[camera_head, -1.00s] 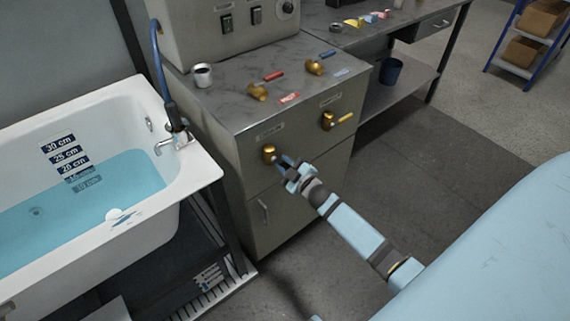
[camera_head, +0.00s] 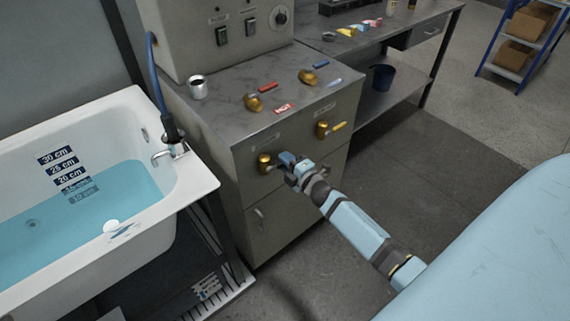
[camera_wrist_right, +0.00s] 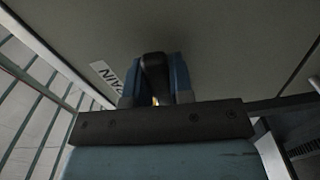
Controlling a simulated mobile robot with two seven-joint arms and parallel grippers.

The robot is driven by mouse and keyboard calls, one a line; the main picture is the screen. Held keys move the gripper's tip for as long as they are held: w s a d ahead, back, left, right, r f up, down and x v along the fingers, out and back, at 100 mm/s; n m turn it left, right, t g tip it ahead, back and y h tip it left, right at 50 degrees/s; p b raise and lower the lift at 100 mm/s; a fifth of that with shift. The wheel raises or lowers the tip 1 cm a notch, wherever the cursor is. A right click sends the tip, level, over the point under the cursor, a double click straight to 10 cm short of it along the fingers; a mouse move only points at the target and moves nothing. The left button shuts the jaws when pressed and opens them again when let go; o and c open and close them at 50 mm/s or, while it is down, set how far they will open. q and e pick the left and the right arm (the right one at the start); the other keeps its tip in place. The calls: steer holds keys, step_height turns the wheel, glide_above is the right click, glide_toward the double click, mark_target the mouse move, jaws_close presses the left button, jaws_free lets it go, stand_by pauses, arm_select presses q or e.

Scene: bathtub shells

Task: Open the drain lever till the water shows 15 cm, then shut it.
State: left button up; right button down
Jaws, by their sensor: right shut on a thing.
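The brass drain valve (camera_head: 264,162) is on the cabinet front at the tub's right. My right gripper (camera_head: 287,160) is shut on its lever, which points right and slightly up from the valve. In the right wrist view the black lever handle (camera_wrist_right: 154,75) sits between the blue fingers, next to a label (camera_wrist_right: 105,76) ending in "AIN". The tub (camera_head: 190,190) holds blue water (camera_head: 60,215). Its surface lies between the 20 cm mark (camera_head: 70,177) and the 15 cm mark (camera_head: 76,186), which shows dimly through the water. My left gripper is out of view.
A second valve (camera_head: 322,130) with a yellow lever is to the right on the same cabinet. A metal cup (camera_head: 198,87) and loose brass fittings (camera_head: 254,102) lie on top. A faucet (camera_head: 166,154) stands on the tub rim.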

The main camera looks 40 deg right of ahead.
steer(key=shift+r+n, duration=0.35)
steer(key=shift+n, duration=0.35)
steer(key=c, duration=1)
jaws_free()
steer(key=shift+s, duration=0.1)
steer(key=s+d, duration=0.1)
steer(key=s, duration=1.2)
steer(key=shift+s, duration=0.3)
